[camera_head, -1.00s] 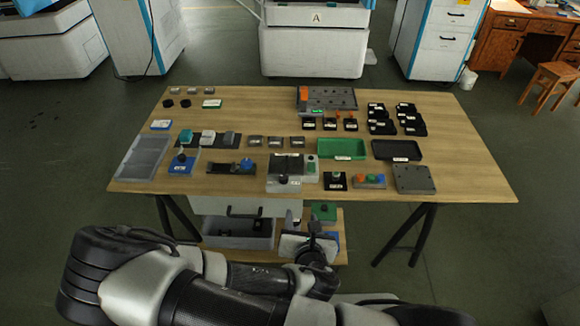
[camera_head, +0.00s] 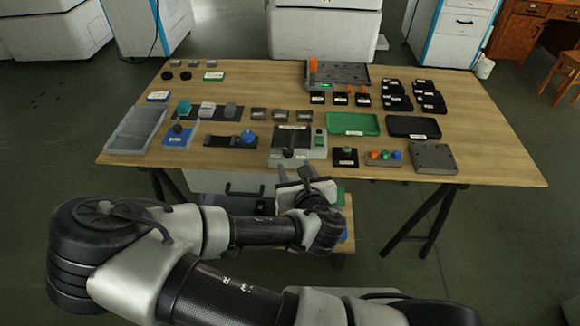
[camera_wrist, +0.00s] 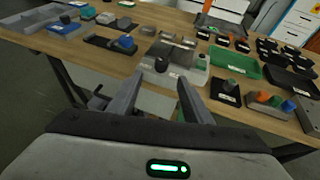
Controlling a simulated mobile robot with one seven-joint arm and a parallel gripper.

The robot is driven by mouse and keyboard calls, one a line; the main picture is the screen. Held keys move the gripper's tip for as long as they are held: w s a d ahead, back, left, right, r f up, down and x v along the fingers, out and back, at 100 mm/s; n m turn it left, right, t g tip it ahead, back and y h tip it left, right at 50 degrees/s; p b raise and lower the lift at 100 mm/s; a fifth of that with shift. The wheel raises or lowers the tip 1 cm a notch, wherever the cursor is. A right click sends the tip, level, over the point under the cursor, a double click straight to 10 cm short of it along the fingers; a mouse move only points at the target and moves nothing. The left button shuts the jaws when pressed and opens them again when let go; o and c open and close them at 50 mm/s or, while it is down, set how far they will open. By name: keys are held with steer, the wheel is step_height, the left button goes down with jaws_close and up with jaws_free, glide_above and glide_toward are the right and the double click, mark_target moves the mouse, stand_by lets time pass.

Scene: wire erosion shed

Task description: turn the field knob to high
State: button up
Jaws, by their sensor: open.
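Several units with knobs stand along the table's front edge; their labels are too small to read, so I cannot tell which is the field knob. A dark knob (camera_head: 288,153) sits on the front of a grey box (camera_head: 276,161); it also shows in the wrist view (camera_wrist: 161,64). A blue box (camera_head: 177,139) bears another dark knob, and a black box (camera_head: 345,159) bears a green knob (camera_head: 347,149). My gripper (camera_head: 291,177) is open and empty just in front of the grey box. In the wrist view its fingers (camera_wrist: 160,80) point toward the dark knob, without touching it.
A unit with coloured buttons (camera_head: 384,157) and a grey perforated block (camera_head: 433,158) stand to the right. A green tray (camera_head: 352,123) and a black tray (camera_head: 413,126) lie behind them. A grey drawer unit hangs under the table. Bare wood shows at the back middle.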

mark_target(289, 154)
steer(key=b+x, duration=0.4)
steer(key=x, duration=0.6)
steer(key=shift+d, duration=0.2)
steer(key=shift+c, duration=0.3)
steer(key=shift+s, duration=0.1)
steer(key=c, duration=1)
